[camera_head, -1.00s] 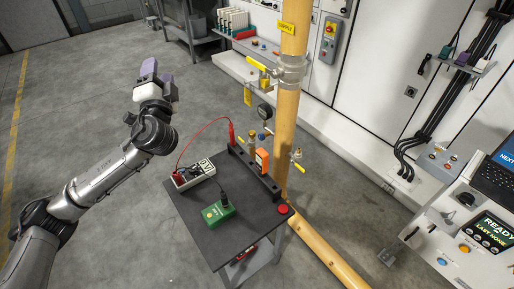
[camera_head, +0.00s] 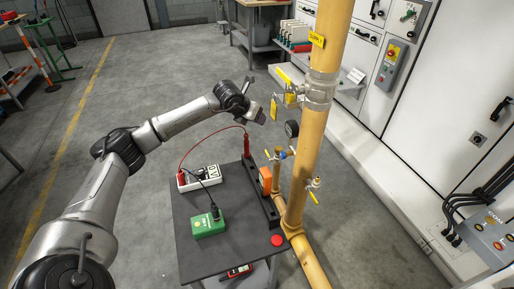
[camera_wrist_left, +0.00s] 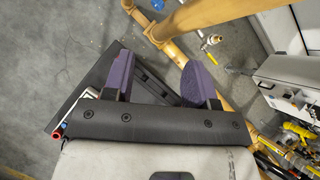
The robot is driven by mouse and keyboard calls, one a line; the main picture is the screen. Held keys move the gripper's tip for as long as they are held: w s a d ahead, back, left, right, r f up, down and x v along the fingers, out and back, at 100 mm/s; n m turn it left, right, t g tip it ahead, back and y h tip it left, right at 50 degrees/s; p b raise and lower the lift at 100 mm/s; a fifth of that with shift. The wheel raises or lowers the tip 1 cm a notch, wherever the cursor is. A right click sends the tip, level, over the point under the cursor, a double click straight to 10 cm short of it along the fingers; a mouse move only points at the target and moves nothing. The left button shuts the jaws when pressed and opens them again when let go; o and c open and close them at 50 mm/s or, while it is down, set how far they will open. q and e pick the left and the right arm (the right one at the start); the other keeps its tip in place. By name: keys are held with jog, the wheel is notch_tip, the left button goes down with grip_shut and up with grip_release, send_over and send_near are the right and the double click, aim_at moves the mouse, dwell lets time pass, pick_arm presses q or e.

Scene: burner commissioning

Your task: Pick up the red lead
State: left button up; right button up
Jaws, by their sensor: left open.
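The red lead (camera_head: 214,134) arcs from the white meter (camera_head: 199,178) on the dark cart top. Its red probe end (camera_head: 246,148) stands upright at the far end of the black rack (camera_head: 262,198). My left gripper (camera_head: 262,117) is above and just beyond the probe end, apart from it. In the left wrist view its purple-padded fingers (camera_wrist_left: 160,80) are spread with nothing gripped between them. I cannot make out the red probe in that view. My right gripper is out of view.
A green box (camera_head: 208,224) and a red button (camera_head: 277,240) sit on the cart top (camera_head: 225,258). An orange device (camera_head: 265,180) is at the rack. The yellow pipe (camera_head: 312,140) with valves and a gauge (camera_head: 291,128) rises close to the right of my gripper.

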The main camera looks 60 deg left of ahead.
aim_at(247, 144)
pick_arm(q)
jog(key=s+a+f+n+g+y, duration=0.1)
jog(key=s+a+f+n+g, duration=0.15)
jog(key=s, duration=0.25)
jog(key=shift+g, duration=0.65)
jog(key=b+x, duration=0.1)
jog(key=x, duration=0.3)
jog(key=d+b+x, duration=0.1)
jog(key=x, duration=0.2)
jog(key=shift+s+f+b, duration=0.15)
jog(key=shift+f+b, duration=0.05)
jog(key=shift+b, duration=0.15)
jog(key=shift+w+a+f, duration=0.2)
jog(key=shift+w+f, duration=0.05)
jog(key=shift+f, duration=0.3)
jog(key=b+x, duration=0.3)
jog(key=x, duration=0.1)
jog(key=shift+d, duration=0.15)
jog(key=shift+w+f+b, duration=0.25)
jog(key=shift+f+b, duration=0.05)
jog(key=shift+f, duration=0.25)
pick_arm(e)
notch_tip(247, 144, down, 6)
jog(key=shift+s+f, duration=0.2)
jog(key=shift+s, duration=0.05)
pick_arm(q)
jog(key=shift+c, duration=0.4)
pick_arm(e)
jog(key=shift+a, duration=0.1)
